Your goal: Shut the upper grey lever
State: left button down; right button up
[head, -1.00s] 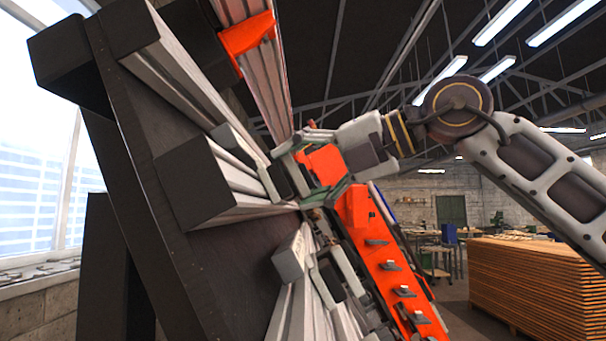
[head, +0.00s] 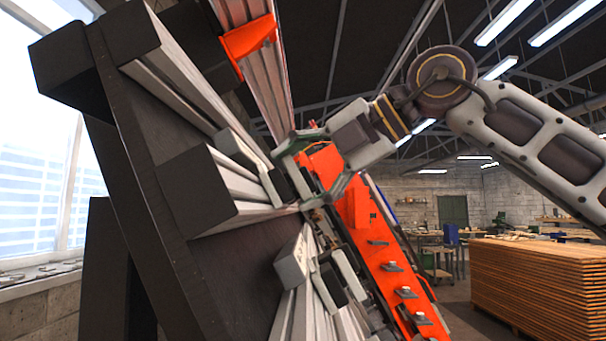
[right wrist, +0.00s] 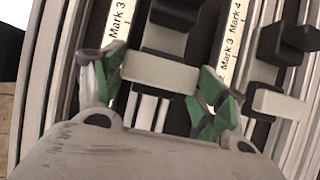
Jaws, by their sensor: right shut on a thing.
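The upper grey lever (head: 268,186) is a short, light grey bar on the profiled metal rails. It sits above a second grey lever (head: 291,260) in the head view. My right gripper (head: 291,179), with green fingers, is at the upper lever. In the right wrist view the fingers stand at both ends of the light grey bar (right wrist: 158,72) and are shut on it. The second bar (right wrist: 280,105) shows apart at the right. Black blocks sit beside both bars. The fingers partly hide the upper lever in the head view. My left gripper is out of view.
An orange bracket (head: 247,37) sits high on the rail. An orange plate (head: 395,275) with several studs runs down close to my right gripper. Dark beams fill the left. Stacked boards (head: 540,285) stand far right. Label strips (right wrist: 228,58) read Mark 3 and Mark 4.

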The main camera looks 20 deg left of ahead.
jog(key=o, duration=1)
jog(key=v, duration=1.2)
jog(key=shift+f, duration=0.1)
